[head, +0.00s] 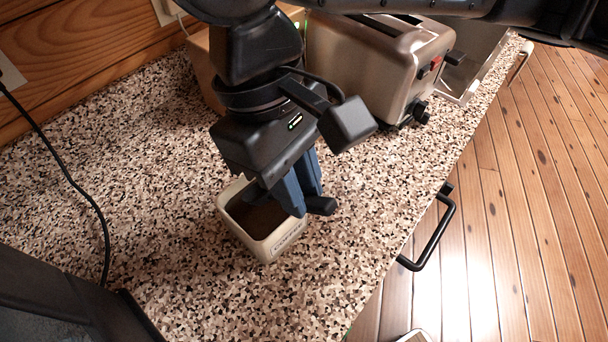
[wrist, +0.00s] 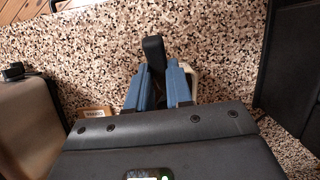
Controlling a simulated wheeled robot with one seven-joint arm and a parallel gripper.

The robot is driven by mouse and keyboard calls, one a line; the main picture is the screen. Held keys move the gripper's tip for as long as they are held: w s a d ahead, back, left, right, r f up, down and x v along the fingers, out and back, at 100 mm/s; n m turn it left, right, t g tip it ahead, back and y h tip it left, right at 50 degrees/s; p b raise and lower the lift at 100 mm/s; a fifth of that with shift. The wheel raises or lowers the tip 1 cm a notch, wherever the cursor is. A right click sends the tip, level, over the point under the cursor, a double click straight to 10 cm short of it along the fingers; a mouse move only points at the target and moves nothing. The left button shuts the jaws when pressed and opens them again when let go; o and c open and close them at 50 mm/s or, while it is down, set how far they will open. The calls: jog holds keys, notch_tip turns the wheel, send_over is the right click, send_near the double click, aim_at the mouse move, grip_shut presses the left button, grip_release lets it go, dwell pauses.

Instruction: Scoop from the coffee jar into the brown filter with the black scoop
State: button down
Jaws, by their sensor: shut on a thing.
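My gripper (head: 306,200) has blue fingers and points down over the jar's right side. It is shut on the black scoop (head: 323,206), whose handle end sticks out past the fingers. The scoop's bowl is hidden, and I cannot tell whether it is inside the jar. In the wrist view the scoop (wrist: 153,52) stands out between the fingers (wrist: 158,68), and parts of the jar (wrist: 193,78) show beside and behind them. No brown filter is visible.
A metal toaster (head: 372,65) stands behind, by a wooden box (head: 203,68). A dark thing (head: 60,310) fills the near left corner. A black cord (head: 85,195) crosses the left counter. The counter around the jar is clear; a black handle (head: 440,235) juts from its front.

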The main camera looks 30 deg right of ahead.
jog(key=shift+w+a+f+g+b, duration=0.1)
jog(key=shift+w+f+g+b, duration=0.1)
jog(key=shift+f+b, duration=0.25)
jog(key=shift+w+a+f+g+b, duration=0.15)
jog(key=shift+f+g+b, duration=0.1)
jog(key=shift+f, duration=0.4)
jog(key=shift+w+a+f+b, duration=0.1)
jog(key=shift+w+f+b, duration=0.25)
jog(key=shift+f+b, duration=0.6)
jog(key=shift+t, duration=0.65)
jog(key=shift+s+f, duration=0.1)
jog(key=shift+s, duration=0.1)
jog(key=shift+s+d+t+y+b, duration=0.3)
jog(key=shift+s+d+t+y, duration=0.15)
jog(key=shift+t, duration=0.25)
jog(key=shift+s+a, duration=0.1)
